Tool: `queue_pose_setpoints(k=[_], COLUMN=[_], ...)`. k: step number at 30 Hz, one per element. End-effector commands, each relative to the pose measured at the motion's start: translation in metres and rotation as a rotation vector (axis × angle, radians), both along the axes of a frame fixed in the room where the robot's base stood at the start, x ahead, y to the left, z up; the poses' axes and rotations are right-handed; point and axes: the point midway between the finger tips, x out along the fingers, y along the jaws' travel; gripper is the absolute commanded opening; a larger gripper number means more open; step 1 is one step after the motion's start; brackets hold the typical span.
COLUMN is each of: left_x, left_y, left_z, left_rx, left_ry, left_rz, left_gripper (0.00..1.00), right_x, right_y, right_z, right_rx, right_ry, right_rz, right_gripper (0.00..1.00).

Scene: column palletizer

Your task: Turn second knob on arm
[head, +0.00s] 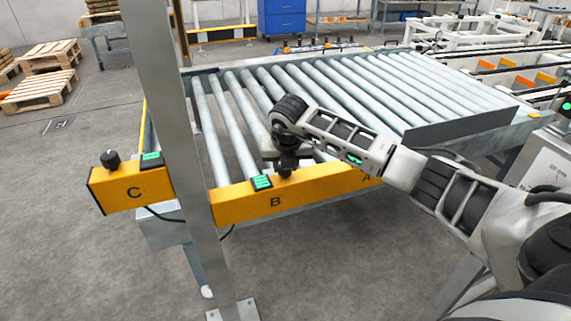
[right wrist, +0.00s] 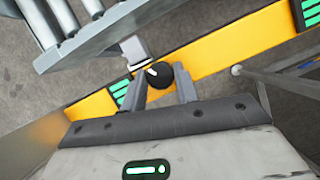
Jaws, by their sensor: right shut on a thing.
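A yellow arm with letters C, B and A runs along the front of the roller conveyor; its B part (head: 235,203) bears a black knob (head: 286,172), mostly hidden under my right gripper (head: 285,163). In the right wrist view the black knob (right wrist: 157,74) with a white mark sits between the two fingers of my right gripper (right wrist: 160,88), which is shut on it. Another black knob (head: 110,160) stands on the C part (head: 135,190), apart from my gripper. My left gripper is not in view.
Green-lit displays (head: 261,182) sit beside the knobs. A grey post (head: 165,120) stands between the C and B parts. The roller conveyor (head: 330,95) lies behind the yellow arm. Pallets (head: 40,90) lie on the floor at the left.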

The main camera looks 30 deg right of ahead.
Motion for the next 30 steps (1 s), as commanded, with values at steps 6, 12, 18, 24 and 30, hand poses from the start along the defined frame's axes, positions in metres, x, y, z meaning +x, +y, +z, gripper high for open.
queue_pose_setpoints(k=[6, 12, 18, 24, 30], left_x=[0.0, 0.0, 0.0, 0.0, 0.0], left_y=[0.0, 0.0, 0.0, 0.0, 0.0], left_z=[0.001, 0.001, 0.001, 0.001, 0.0], left_rx=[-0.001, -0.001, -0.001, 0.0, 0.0], left_ry=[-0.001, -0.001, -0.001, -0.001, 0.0], left_rz=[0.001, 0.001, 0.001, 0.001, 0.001], left_gripper=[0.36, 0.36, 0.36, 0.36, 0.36], right_x=[0.0, 0.0, 0.0, 0.0, -0.005], right_y=[0.0, 0.0, 0.0, 0.0, 0.003], right_z=[0.0, 0.0, 0.0, 0.001, 0.018], right_rx=[0.001, 0.0, 0.0, 0.0, 0.0], right_ry=[0.0, 0.0, 0.0, 0.0, -0.003], right_rz=[-0.013, -0.012, -0.011, -0.01, -0.008], right_gripper=[0.07, 0.07, 0.52, 0.52, 0.52])
